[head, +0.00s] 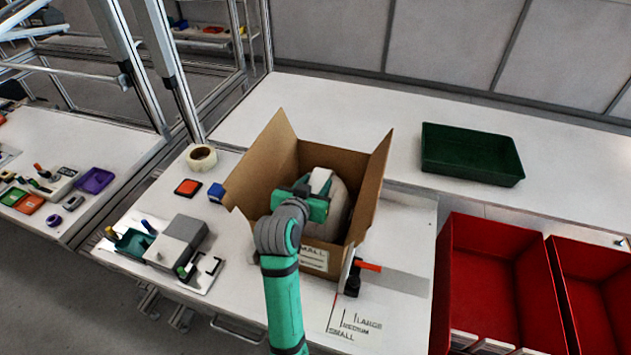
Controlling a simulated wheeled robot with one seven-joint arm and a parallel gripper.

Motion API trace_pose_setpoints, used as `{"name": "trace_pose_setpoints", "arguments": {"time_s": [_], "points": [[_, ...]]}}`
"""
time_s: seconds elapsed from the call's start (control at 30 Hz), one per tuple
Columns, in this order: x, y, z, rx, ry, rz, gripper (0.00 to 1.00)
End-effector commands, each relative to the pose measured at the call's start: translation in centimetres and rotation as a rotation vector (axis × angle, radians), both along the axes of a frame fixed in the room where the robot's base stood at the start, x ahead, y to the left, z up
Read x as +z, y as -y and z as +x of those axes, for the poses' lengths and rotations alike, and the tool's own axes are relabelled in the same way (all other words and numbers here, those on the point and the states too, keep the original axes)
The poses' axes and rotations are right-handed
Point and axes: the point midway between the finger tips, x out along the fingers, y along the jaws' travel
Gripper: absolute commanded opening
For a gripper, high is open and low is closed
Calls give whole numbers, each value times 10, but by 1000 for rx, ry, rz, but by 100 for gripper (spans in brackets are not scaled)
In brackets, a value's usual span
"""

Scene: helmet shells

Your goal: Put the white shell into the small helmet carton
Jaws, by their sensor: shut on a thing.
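The white shell (337,209) is inside the open small helmet carton (262,170), which stands on the white table with its flaps up. The carton's front carries a label ending in "MALL". My gripper (318,196) reaches over the carton's front side and is shut on the shell near its top. My green and grey arm hides part of the carton's front and left inside. I cannot tell whether the shell touches the carton's floor.
A dark green tray (470,153) lies at the back right. Red bins (505,275) stand at the right. A stop with an orange handle (366,266) is close to the carton's front right corner. Tape (202,157) and a grey device (178,240) are at the left.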

Motion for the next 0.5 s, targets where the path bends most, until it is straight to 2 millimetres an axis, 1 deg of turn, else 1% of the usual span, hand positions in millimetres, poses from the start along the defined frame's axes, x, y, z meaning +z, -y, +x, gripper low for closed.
{"name": "trace_pose_setpoints", "arguments": {"time_s": [0.5], "points": [[-17,0,0,0,1,0,0]]}}
